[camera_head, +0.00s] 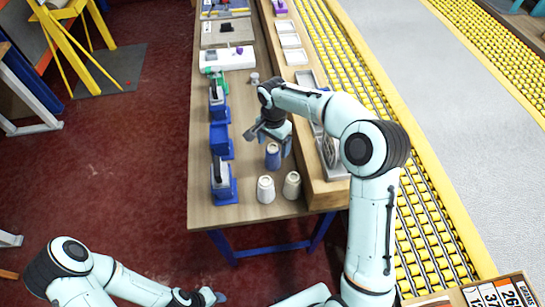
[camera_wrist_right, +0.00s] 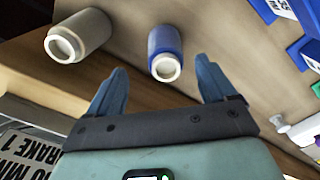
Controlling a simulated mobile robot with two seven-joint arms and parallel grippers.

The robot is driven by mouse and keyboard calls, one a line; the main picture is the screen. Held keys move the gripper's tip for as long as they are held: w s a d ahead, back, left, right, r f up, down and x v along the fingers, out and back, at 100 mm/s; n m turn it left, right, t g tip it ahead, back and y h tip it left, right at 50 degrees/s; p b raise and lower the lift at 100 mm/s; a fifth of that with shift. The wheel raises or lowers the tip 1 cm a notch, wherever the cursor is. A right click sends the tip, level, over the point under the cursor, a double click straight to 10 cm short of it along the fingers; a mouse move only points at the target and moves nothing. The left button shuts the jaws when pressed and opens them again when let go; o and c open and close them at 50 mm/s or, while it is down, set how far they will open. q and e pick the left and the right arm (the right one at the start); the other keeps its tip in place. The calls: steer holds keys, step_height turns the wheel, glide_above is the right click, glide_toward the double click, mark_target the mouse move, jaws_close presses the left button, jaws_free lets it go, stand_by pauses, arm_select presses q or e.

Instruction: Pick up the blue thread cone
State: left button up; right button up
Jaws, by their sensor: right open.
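The blue thread cone (camera_head: 273,158) stands on the wooden table, just in front of my right gripper (camera_head: 268,134) in the head view. In the right wrist view the blue cone (camera_wrist_right: 165,45), with its pale end, lies beyond and between the two spread fingertips of the right gripper (camera_wrist_right: 160,80). The right gripper is open and empty. My left gripper (camera_head: 210,297) is low at the bottom of the head view, away from the table; its jaws are too small to judge.
Two whitish cones (camera_head: 266,190) (camera_head: 292,185) stand nearer the table's front edge; one (camera_wrist_right: 80,36) shows in the wrist view. Blue devices (camera_head: 222,185) line the table's left side. A raised wooden rail with trays (camera_head: 328,175) borders the right, beside a yellow roller conveyor (camera_head: 440,230).

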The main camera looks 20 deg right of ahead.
mark_target(273, 147)
steer(key=shift+w+f, duration=0.15)
steer(key=shift+f, duration=0.9)
steer(key=shift+w+f, duration=0.2)
steer(key=shift+f, duration=0.85)
steer(key=shift+w+f, duration=0.15)
steer(key=shift+f, duration=0.9)
steer(key=shift+s, duration=0.1)
steer(key=shift+c, duration=0.3)
steer(key=shift+r, duration=0.1)
steer(key=c, duration=1.2)
